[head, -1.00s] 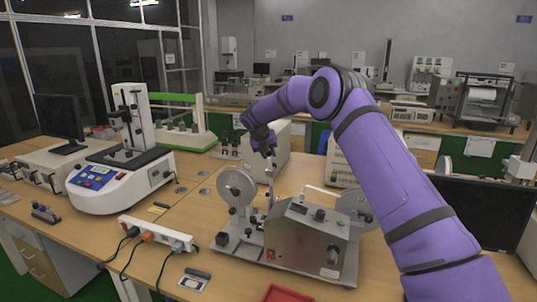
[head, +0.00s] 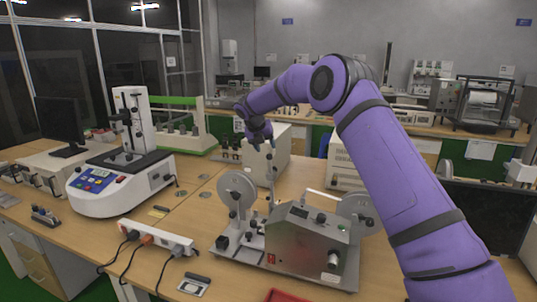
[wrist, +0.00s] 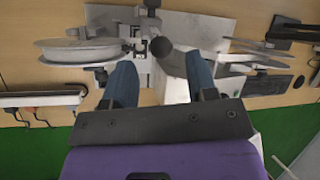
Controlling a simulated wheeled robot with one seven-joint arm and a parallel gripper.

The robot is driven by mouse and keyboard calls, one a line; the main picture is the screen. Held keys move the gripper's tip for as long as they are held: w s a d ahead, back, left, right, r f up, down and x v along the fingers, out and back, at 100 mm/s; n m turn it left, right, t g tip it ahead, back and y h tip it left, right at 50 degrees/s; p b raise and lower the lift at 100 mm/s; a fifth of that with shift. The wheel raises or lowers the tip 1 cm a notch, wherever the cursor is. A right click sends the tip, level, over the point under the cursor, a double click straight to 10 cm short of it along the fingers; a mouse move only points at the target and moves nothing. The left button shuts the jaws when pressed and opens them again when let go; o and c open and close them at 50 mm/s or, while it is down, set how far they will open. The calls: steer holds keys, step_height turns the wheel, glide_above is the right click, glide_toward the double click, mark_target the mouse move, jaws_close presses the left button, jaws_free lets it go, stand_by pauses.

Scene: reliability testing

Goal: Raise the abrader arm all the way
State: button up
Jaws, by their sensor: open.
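The abrader (head: 305,240) is a grey metal box on a base plate, with a round wheel (head: 236,190) at its left and another at its right. Its abrader arm (head: 270,178) is a thin metal bar standing close to upright beside the box. In the wrist view the abrader arm (wrist: 176,68) ends in a round black knob, seen between and beyond the fingertips. My gripper (head: 261,137) is above the abrader, at the top of the arm. In the wrist view my gripper (wrist: 162,72) has its two blue fingers wide apart, with nothing clamped. Whether a finger touches the bar is unclear.
A white tester (head: 115,185) with a blue panel stands on the table at left. A power strip (head: 157,238) with cables lies in front. A beige box (head: 268,155) stands behind the abrader. A dark monitor (head: 490,212) is at right. A red tray (head: 285,296) edges into view at the bottom.

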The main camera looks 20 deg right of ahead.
steer(key=shift+v, duration=2.25)
steer(key=shift+r, duration=0.1)
